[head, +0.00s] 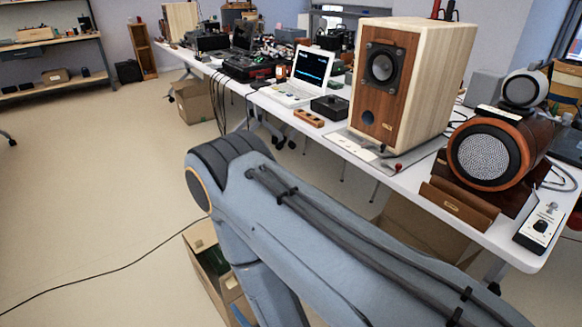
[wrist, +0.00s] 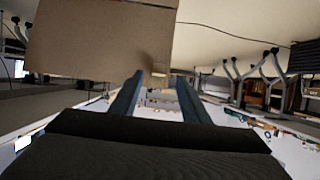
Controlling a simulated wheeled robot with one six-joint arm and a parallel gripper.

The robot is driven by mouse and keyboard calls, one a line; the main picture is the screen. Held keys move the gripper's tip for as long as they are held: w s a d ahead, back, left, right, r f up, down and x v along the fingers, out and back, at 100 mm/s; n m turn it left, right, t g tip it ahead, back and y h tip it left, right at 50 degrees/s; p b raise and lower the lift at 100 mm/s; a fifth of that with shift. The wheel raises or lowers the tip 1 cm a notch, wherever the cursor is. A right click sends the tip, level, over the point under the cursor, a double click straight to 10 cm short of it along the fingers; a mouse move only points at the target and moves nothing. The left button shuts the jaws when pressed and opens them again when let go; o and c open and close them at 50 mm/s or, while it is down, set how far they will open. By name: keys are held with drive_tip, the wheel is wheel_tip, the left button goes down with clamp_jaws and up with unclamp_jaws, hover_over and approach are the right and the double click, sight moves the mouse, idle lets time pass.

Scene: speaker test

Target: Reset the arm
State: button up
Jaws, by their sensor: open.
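My gripper (wrist: 160,79) shows in the wrist view as two blue-grey fingers set apart, with nothing held between them. In the wrist view the room appears upside down. A brown cardboard box (wrist: 95,40) fills the upper left, close to the fingertips; I cannot tell whether they touch it. In the head view my blue-grey arm runs from the lower right up to a dark joint at the middle, then down. The gripper end is hidden in that view.
A long white table (head: 408,186) runs along the right, bearing a wooden speaker (head: 378,98), a round speaker (head: 485,158) and a laptop (head: 305,75). An open cardboard box (head: 203,238) stands on the floor beside my arm. A cable (head: 95,276) crosses the otherwise clear left floor.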

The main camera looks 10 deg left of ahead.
drive_tip(key=w+d+r+m+h+p, duration=0.35)
drive_tip(key=w+d+r, duration=0.25)
drive_tip(key=w+r, duration=0.35)
drive_tip(key=w+d+r+m+g+h+p, duration=0.2)
drive_tip(key=w+d+r+g+h, duration=0.15)
drive_tip(key=d+r, duration=0.6)
drive_tip(key=s+d+r+m+g+h+p, duration=0.1)
drive_tip(key=s+d+r+m+g+p, duration=0.1)
drive_tip(key=s+d+r, duration=0.6)
drive_tip(key=s+d+r+m+g+h+p, duration=0.2)
drive_tip(key=s+d+r+g, duration=0.1)
drive_tip(key=s+d+r, duration=0.6)
drive_tip(key=d+r, duration=0.3)
drive_tip(key=d, duration=0.1)
drive_tip(key=shift+d+r+g+p, duration=0.35)
drive_tip(key=shift+p, duration=0.05)
drive_tip(key=shift+s, duration=0.1)
